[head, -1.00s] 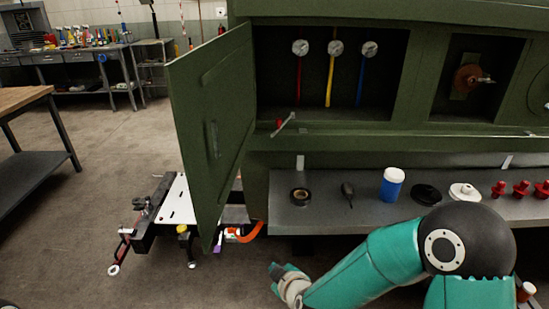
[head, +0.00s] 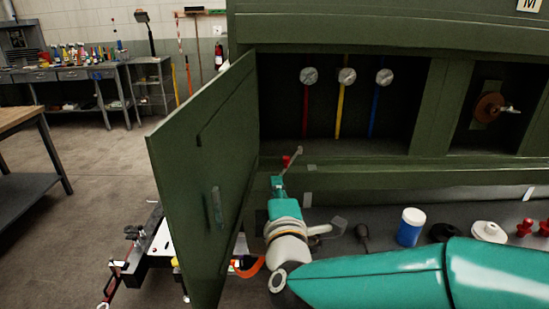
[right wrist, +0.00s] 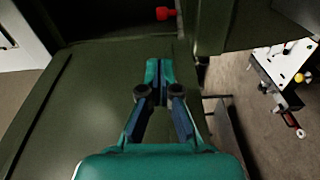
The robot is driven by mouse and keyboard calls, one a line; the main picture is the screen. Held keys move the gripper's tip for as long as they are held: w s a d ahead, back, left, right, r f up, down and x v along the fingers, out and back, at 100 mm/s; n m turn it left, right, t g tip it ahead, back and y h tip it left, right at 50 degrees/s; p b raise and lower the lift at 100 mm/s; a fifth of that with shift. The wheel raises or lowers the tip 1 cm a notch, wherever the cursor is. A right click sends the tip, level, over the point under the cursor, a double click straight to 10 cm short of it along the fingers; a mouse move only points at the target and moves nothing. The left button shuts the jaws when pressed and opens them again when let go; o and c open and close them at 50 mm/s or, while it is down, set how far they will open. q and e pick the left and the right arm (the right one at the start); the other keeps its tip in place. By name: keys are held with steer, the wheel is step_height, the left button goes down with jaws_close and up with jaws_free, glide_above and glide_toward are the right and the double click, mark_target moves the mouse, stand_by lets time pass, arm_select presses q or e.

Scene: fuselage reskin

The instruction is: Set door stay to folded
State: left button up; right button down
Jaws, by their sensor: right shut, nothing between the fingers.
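The door stay (head: 293,161) is a short grey bar at the lower left corner of the open bay, slanting up to the right. A red knob (head: 286,161) sits beside it and also shows at the top of the right wrist view (right wrist: 165,14). The green door (head: 205,175) stands swung open to the left. My right gripper (head: 277,182) is shut and empty, just below the stay's lower end; I cannot tell whether they touch. In the right wrist view its closed fingers (right wrist: 158,70) lie in front of a green panel. My left gripper is not in view.
A grey shelf below the bay holds a blue jar (head: 410,227), a white cap (head: 489,232) and red fittings (head: 525,227). Gauges (head: 347,76) with coloured lines are inside the bay. A white-topped cart (head: 160,240) stands behind the door.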

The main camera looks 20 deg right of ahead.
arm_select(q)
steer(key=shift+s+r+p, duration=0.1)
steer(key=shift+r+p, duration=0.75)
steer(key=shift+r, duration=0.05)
arm_select(e)
steer(key=w+d, duration=0.3)
steer(key=w, duration=0.6)
steer(key=shift+w, duration=0.25)
steer(key=shift+a, duration=0.15)
